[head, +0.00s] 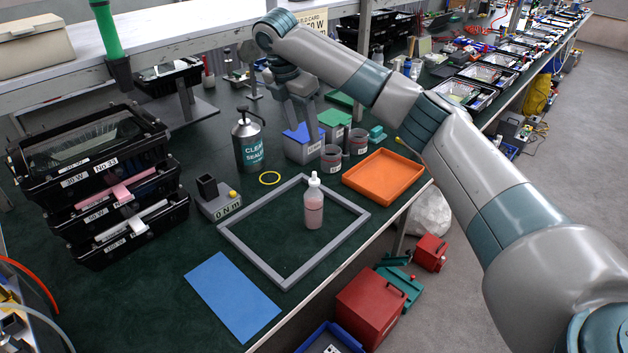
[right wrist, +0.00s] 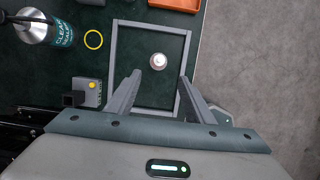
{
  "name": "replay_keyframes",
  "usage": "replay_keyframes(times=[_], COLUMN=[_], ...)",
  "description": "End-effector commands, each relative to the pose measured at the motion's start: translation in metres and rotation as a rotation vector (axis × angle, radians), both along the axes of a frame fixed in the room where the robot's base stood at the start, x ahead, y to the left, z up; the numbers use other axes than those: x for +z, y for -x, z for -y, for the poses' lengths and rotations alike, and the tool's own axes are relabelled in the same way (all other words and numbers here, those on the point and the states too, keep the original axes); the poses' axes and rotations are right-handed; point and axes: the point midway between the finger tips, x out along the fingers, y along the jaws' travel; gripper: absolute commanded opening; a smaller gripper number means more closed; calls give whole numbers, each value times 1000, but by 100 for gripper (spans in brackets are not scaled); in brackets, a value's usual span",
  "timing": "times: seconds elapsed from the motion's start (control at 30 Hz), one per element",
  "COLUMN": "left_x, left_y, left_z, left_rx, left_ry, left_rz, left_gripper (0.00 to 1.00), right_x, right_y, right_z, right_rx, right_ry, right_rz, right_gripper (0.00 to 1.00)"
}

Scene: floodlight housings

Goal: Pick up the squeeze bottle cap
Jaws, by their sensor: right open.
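The squeeze bottle (head: 313,212) stands upright inside a grey rectangular frame on the dark green bench top. Its white pointed cap (head: 314,181) sits on top of it. In the right wrist view the cap (right wrist: 158,61) is seen from above, just beyond the fingertips and between their lines. My right gripper (head: 298,112) is open and empty, pointing down, behind the bottle in the head view and apart from it. Its two spread fingers also show in the right wrist view (right wrist: 161,78). My left gripper is not in view.
The grey frame (head: 244,255) surrounds the bottle. Around it are an orange tray (head: 384,178), a metal sealer can (head: 248,142), a yellow ring (head: 270,178), a grey block with a black post (head: 218,205) and a blue sheet (head: 232,297). Black trays (head: 100,180) are stacked at left.

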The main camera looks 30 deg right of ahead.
Motion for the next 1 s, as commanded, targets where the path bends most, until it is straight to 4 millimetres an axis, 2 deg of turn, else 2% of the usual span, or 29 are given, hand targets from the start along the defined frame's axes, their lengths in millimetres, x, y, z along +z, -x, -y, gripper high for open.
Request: replay_keyframes(times=[0.27, 0.8, 1.0], left_x=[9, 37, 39], left_y=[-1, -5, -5], left_z=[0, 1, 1], left_rx=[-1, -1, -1], left_ry=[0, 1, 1], left_rz=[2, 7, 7], left_gripper=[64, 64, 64], right_x=[-20, -106, -118], right_y=[-1, -9, -11], right_z=[6, 28, 30], right_rx=[-1, -1, -1], right_ry=[1, 1, 0], right_rz=[-3, -2, 0], right_gripper=[48, 48, 48])
